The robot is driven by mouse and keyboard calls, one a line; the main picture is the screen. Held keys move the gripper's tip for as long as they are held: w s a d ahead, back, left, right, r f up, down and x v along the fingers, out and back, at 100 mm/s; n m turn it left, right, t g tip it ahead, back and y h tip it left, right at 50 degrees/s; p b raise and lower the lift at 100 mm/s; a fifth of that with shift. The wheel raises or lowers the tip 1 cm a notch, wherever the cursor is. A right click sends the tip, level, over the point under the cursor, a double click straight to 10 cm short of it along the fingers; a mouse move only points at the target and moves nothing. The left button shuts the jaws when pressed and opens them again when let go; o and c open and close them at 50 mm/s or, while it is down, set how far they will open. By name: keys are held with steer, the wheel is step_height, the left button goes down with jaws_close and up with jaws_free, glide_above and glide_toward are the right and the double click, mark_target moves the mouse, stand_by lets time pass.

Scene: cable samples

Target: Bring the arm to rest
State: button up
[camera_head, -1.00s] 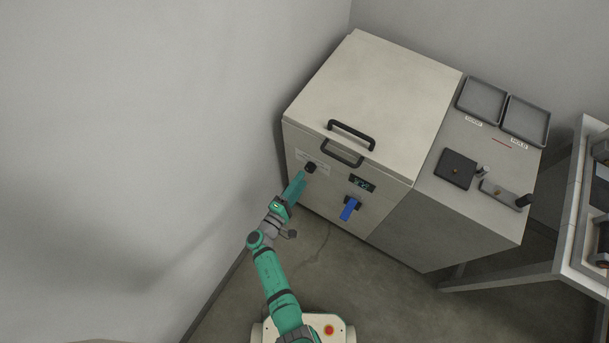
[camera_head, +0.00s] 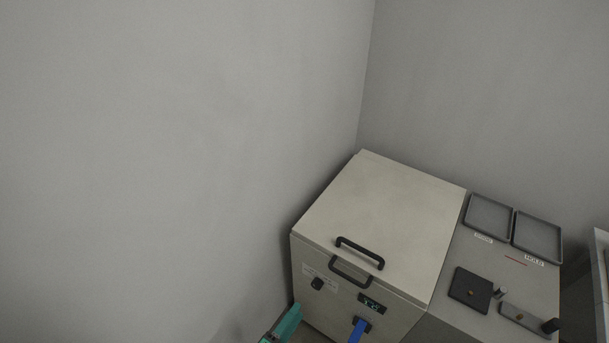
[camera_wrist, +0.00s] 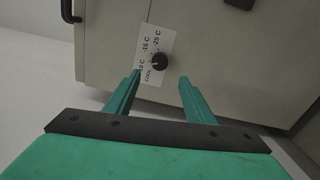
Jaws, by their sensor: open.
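My gripper (camera_wrist: 160,98) is open and empty in the wrist view, its two green fingers apart. Beyond the fingertips is the black knob (camera_wrist: 160,62) on a white temperature label on the front of the freezer. In the head view only a green piece of my gripper (camera_head: 288,322) shows at the bottom edge, below and left of the same knob (camera_head: 317,284). The rest of my arm is out of that view. I cannot tell whether the fingers touch the knob; they appear apart from it.
The chest freezer (camera_head: 385,215) has its lid down, with a black lid handle (camera_head: 360,252), a display (camera_head: 371,303) and a blue lever (camera_head: 358,330). A grey counter at right bears two trays (camera_head: 488,217) and small fixtures. Walls stand close at left and behind.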

steer(key=s+d+f+m+g+y, duration=0.25)
steer(key=s+d+f+g, duration=0.2)
steer(key=s+f, duration=0.5)
steer(key=s+r+m+g+y, duration=0.2)
steer(key=s+r+m+y, duration=0.15)
steer(key=s, duration=0.85)
steer(key=s+d+r+m+t+y, duration=0.1)
steer(key=s+r+m+t, duration=0.2)
steer(key=r, duration=1.3)
steer(key=s+r+m+t+y, duration=0.2)
steer(key=s+r+m+t, duration=0.1)
steer(key=r, duration=1.4)
steer(key=shift+s+d+m, duration=0.35)
steer(key=shift+s+m, duration=0.05)
steer(key=shift+m, duration=0.2)
